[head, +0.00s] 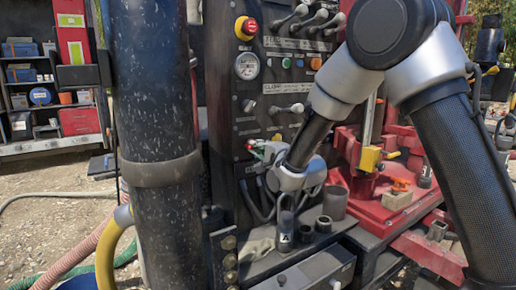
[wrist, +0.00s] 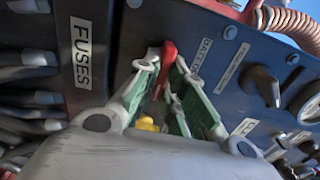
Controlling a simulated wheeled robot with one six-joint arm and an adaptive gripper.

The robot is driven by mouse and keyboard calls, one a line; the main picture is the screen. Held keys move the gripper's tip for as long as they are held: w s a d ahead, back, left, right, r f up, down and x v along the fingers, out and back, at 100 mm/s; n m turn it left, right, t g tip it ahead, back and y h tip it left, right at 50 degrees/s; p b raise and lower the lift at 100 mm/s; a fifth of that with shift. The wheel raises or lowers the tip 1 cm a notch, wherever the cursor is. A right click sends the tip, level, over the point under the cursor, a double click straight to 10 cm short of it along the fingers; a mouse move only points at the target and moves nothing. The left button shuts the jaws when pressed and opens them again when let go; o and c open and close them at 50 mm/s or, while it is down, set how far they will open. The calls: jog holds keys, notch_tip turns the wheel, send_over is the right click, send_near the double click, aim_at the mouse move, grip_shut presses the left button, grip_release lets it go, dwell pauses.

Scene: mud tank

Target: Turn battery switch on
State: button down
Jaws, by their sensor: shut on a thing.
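The battery switch has a red handle (wrist: 168,52), seen in the wrist view between the tips of my gripper (wrist: 165,72). A label partly hidden by a finger, seemingly starting "BAT", sits just right of it. The two green-padded fingers close on the handle from both sides. In the head view my gripper (head: 258,151) reaches the lower left of the dark control panel (head: 228,95), where a little red shows at its tips. The switch's base and its exact turn angle are hidden by the fingers.
A FUSES label (wrist: 81,53) and dark cables lie left of the switch in the wrist view. A black knob (wrist: 262,86) is to the right. In the head view, a red emergency button (head: 248,27), a gauge (head: 247,66) and levers (head: 287,109) sit above my gripper.

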dwell(0.3)
jog(key=c, duration=1.5)
grip_release()
jog(key=v, duration=1.2)
